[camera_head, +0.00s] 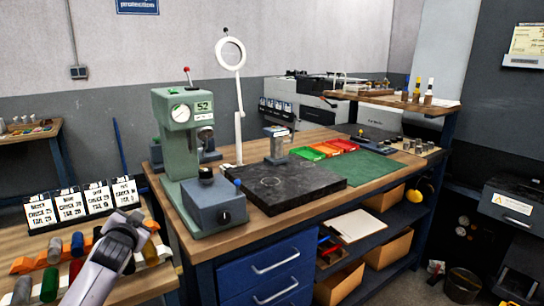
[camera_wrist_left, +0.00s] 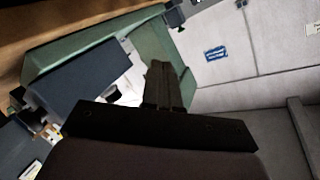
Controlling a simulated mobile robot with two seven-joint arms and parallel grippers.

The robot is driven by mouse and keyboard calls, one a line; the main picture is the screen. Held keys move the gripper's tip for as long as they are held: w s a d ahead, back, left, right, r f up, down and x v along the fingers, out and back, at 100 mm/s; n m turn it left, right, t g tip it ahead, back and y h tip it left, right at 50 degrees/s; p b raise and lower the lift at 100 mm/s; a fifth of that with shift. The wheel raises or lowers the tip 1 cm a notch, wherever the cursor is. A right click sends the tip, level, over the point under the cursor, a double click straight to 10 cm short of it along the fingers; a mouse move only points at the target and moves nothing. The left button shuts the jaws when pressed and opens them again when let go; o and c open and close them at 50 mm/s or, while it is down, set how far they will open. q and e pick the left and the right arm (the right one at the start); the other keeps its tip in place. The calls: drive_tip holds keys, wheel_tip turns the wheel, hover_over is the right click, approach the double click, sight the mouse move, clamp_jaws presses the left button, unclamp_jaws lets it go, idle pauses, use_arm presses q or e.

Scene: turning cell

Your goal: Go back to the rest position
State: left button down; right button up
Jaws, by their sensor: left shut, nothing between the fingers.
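My left arm (camera_head: 105,262) reaches in from the lower left in the head view, over the side bench with the coloured blocks. In the left wrist view my left gripper (camera_wrist_left: 160,72) has its dark fingers together with nothing between them. The green bench machine (camera_head: 176,130) with a dial and a "52" label stands beyond it on the workbench. What looks like this machine's green body (camera_wrist_left: 95,50) also fills the upper left of the wrist view. My right gripper is in neither view.
The workbench (camera_head: 335,196) holds a dark plate (camera_head: 290,186), a ring lamp (camera_head: 230,54), coloured trays (camera_head: 322,149) and a green mat (camera_head: 360,168). Label cards (camera_head: 83,203) and coloured blocks line the left bench. Open floor shows at lower right, near a dark bin (camera_head: 462,284).

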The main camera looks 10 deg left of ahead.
use_arm(q)
drive_tip(key=w+d+r+n+t+h, duration=0.1)
drive_tip(key=d+r+t+h, duration=0.1)
drive_tip(key=d+h, duration=0.15)
drive_tip(key=s+d+f+g+h, duration=0.1)
drive_tip(key=s+d+f, duration=0.3)
drive_tip(key=s+f, duration=0.3)
drive_tip(key=s+d+f+g+h, duration=0.1)
drive_tip(key=s+d+f, duration=0.4)
drive_tip(key=f, duration=0.5)
drive_tip(key=s+d+f+g, duration=0.1)
drive_tip(key=s+d+f, duration=0.2)
drive_tip(key=s, duration=0.5)
drive_tip(key=s+d+f+g+h, duration=0.1)
drive_tip(key=s+f, duration=0.3)
drive_tip(key=s, duration=0.5)
drive_tip(key=s+d+f+g+h, duration=0.1)
drive_tip(key=s+d+f, duration=0.3)
drive_tip(key=s, duration=0.4)
drive_tip(key=shift+s+d+f+n+g, duration=0.25)
drive_tip(key=shift+s+d+n+g, duration=0.15)
drive_tip(key=shift+g, duration=0.4)
